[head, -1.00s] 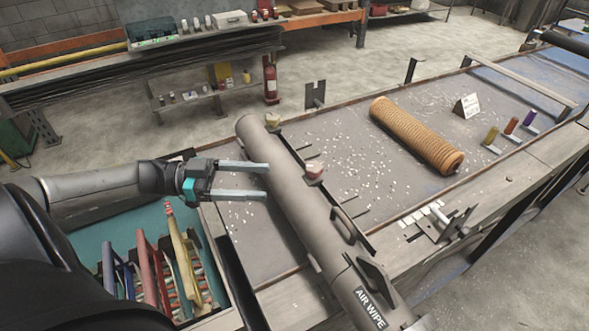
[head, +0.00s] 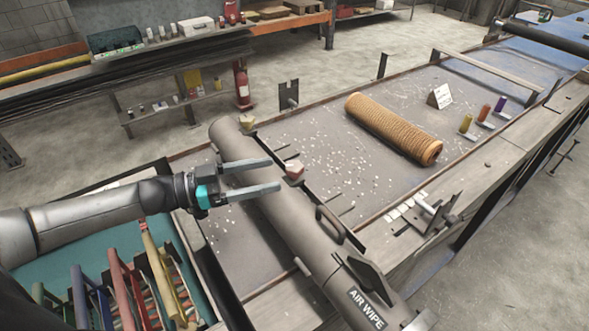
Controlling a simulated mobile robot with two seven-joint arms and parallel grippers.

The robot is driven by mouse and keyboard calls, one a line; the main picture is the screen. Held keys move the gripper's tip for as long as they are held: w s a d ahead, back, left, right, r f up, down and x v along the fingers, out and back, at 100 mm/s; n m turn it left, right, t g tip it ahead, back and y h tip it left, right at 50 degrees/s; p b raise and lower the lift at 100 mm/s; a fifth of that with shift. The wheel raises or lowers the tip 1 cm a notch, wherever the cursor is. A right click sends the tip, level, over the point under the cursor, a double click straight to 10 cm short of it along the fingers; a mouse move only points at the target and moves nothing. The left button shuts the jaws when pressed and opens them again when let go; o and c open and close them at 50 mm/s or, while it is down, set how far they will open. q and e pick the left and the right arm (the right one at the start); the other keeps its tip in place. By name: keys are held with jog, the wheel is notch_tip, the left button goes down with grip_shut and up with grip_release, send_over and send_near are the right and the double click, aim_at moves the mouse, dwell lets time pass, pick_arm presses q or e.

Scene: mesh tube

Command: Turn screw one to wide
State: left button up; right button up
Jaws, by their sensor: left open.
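The grey tube marked AIR WIPE (head: 272,216) lies diagonally across the bench. My left gripper (head: 273,175) is open and empty over the tube. Its two fingers point right at the red knob, with the tips just short of it and a small gap visible. My right gripper is not in view.
An orange ribbed roll (head: 392,128) lies on the bench behind the tube, near a small white card (head: 440,96) and several coloured posts. Thin rods and a handle (head: 338,224) stick out along the tube. A teal tray (head: 60,255) with coloured tools is at left.

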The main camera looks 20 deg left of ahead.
aim_at(295, 166)
pick_arm(q)
jog(key=shift+x, duration=3.35)
grip_shut()
